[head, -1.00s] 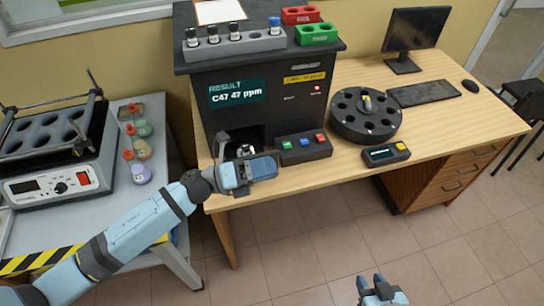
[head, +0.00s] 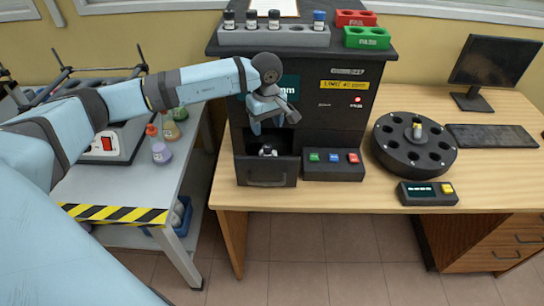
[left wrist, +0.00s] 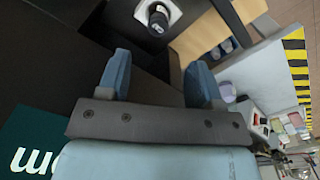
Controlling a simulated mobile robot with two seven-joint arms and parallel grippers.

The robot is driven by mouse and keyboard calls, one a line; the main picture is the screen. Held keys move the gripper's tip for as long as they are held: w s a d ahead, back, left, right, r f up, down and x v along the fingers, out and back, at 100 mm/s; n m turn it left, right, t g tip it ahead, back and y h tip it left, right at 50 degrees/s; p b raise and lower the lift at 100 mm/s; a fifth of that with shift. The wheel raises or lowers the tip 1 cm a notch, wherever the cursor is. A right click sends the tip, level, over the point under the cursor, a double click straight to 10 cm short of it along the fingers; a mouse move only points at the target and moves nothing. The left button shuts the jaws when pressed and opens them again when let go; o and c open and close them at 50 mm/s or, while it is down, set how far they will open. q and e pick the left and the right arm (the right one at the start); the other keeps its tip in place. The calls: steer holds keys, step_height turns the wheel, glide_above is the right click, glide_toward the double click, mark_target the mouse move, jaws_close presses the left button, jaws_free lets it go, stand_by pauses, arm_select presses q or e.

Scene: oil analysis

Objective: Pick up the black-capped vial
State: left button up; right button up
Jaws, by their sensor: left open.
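A black-capped vial (head: 267,150) stands in the open bay of the black analyser (head: 340,130); its dark cap also shows in the left wrist view (left wrist: 157,18), in a white holder. Three more black-capped vials, one of them this vial (head: 252,19), stand in the grey rack (head: 292,37) on top of the analyser, with a blue-capped vial (head: 319,20) at the right end. My left gripper (head: 268,122) is open and empty in front of the analyser, above the bay vial and apart from it. Its spread fingers (left wrist: 160,75) show in the left wrist view. My right gripper is out of view.
A button box (head: 333,165) stands right of the bay. A round black carousel (head: 413,148) and a small display unit (head: 428,193) are further right. Red and green trays (head: 367,38) sit on the analyser. A side table (head: 130,190) with bottles is at left.

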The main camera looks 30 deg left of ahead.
mark_target(268, 147)
arm_select(q)
steer(key=f, duration=1.1)
steer(key=shift+w, duration=0.2)
steer(key=c, duration=1)
